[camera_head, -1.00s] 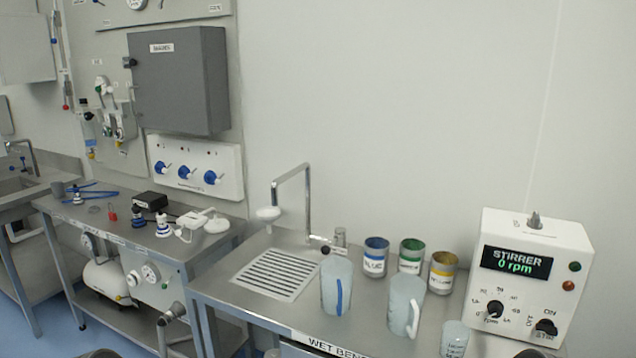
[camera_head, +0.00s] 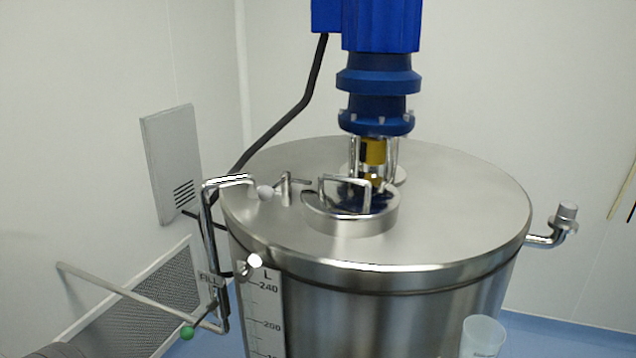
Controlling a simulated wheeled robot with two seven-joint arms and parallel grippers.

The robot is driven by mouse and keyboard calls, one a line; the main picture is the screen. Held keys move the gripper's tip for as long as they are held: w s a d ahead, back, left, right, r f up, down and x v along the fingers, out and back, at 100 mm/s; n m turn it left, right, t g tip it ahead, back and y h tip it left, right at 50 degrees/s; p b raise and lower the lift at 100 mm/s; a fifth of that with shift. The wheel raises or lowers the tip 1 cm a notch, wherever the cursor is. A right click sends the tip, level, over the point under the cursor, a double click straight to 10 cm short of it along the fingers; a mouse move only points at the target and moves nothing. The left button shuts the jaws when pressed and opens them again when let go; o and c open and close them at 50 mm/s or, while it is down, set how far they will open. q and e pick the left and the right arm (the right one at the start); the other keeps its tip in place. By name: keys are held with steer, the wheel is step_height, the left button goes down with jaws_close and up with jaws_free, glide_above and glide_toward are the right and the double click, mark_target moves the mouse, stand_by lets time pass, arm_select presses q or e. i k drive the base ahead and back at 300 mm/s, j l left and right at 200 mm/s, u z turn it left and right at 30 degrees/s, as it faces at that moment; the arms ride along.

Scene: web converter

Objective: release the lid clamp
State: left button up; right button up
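The round hatch lid (camera_head: 345,222) with a bent bar handle lies on the flat steel top of a large vessel, in the middle of the head view. The lid clamp (camera_head: 285,189) stands just left of the lid. It is a small upright post with a crossbar and a pale round knob (camera_head: 265,192) on its left side. Its short right arm points toward the lid rim; I cannot tell whether it presses on the lid. Neither of my grippers shows in this view.
A blue stirrer motor (camera_head: 380,85) rises behind the lid. A bent steel pipe (camera_head: 207,225) is left of the clamp, with a green-knobbed valve (camera_head: 187,333) below. A pipe stub (camera_head: 553,232) sticks out right. A translucent beaker (camera_head: 482,338) is at the bottom right.

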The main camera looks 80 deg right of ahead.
mark_target(265, 193)
steer(key=z, duration=2.6)
steer(key=k+l+z, duration=0.15)
steer(key=k+l, duration=0.45)
steer(key=i+l, duration=0.15)
steer(key=i, duration=0.35)
